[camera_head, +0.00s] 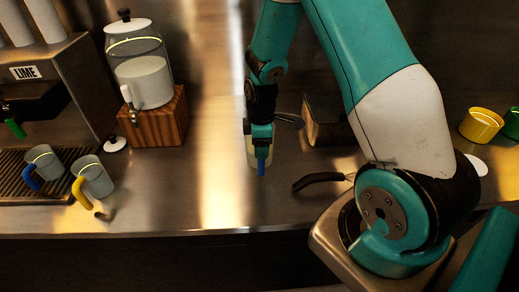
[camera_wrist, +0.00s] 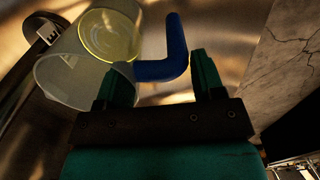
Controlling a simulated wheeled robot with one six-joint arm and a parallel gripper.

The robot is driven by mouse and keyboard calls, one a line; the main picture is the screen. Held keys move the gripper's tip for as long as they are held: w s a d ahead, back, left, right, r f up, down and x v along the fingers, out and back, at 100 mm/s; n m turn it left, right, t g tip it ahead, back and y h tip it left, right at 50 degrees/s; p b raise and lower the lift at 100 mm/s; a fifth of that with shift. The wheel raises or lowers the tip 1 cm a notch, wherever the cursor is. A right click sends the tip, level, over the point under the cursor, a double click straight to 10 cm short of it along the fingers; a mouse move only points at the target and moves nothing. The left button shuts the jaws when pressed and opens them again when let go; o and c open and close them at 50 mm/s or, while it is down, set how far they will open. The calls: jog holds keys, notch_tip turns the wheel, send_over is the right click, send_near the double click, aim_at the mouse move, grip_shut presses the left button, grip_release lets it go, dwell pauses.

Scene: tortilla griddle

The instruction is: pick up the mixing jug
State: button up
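The mixing jug is most likely the pale translucent vessel with a blue handle. In the head view the jug (camera_head: 251,152) stands on the steel counter, mostly hidden behind my gripper (camera_head: 262,150), with its blue handle (camera_head: 261,168) in front. In the wrist view the jug (camera_wrist: 62,82) is at the upper left, with a yellow ring around its base or rim. Its bent blue handle (camera_wrist: 176,45) reaches between the fingers of my gripper (camera_wrist: 162,82). The fingers are apart, and I see no clear contact with the handle.
A lidded dispenser (camera_head: 144,80) stands on a wooden block (camera_head: 160,122). A black handle (camera_head: 318,180) lies right of the jug. A yellow cup (camera_head: 481,126) is far right.

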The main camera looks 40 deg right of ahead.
grip_shut()
jog(key=shift+w+r, duration=0.1)
jog(key=shift+r, duration=0.1)
